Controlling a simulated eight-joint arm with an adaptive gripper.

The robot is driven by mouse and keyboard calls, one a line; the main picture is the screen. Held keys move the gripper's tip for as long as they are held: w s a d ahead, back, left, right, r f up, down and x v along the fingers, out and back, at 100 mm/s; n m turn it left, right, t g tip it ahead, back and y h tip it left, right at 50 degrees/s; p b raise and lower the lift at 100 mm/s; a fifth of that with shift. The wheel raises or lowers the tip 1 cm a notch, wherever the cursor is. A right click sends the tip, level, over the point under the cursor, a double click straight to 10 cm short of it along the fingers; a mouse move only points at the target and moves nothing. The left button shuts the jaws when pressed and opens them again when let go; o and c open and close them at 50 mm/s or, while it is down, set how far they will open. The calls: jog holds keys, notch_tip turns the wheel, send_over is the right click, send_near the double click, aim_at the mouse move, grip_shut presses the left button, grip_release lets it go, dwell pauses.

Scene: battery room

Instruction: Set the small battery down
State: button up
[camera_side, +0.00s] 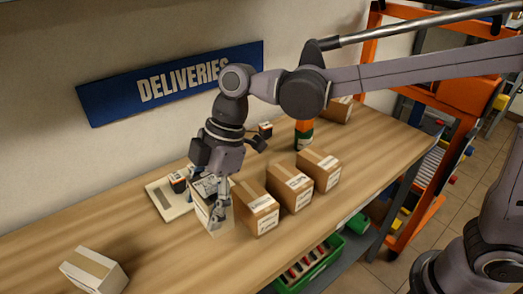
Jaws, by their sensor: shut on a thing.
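My gripper (218,202) points down over the table. Its fingers lie against a white block (213,222) with dark marks near its top, and it looks shut on this block. The far side of the grip is hidden, and whether the block touches the table is unclear. A small black-and-orange block (178,182), like a small battery, is on a flat white plate (160,197) just left of my gripper. Another small dark-and-orange block (265,129) is at the back, by the wall. I cannot tell which one is the small battery.
Several brown cartons stand on the wooden table, the nearest (257,207) close right of my gripper. A pale box (94,270) is at front left. The table between plate and pale box is clear. A green crate (312,263) is below.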

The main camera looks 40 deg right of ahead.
jog(key=shift+s+a+f, duration=0.6)
jog(key=shift+a+f, duration=1.15)
jog(key=shift+s+a+f, duration=0.65)
jog(key=shift+a+f, duration=1.1)
jog(key=shift+f, duration=0.05)
jog(key=shift+s+a+f, duration=0.6)
jog(key=shift+a+f, duration=1.15)
jog(key=shift+f, duration=0.1)
jog(key=o, duration=1.8)
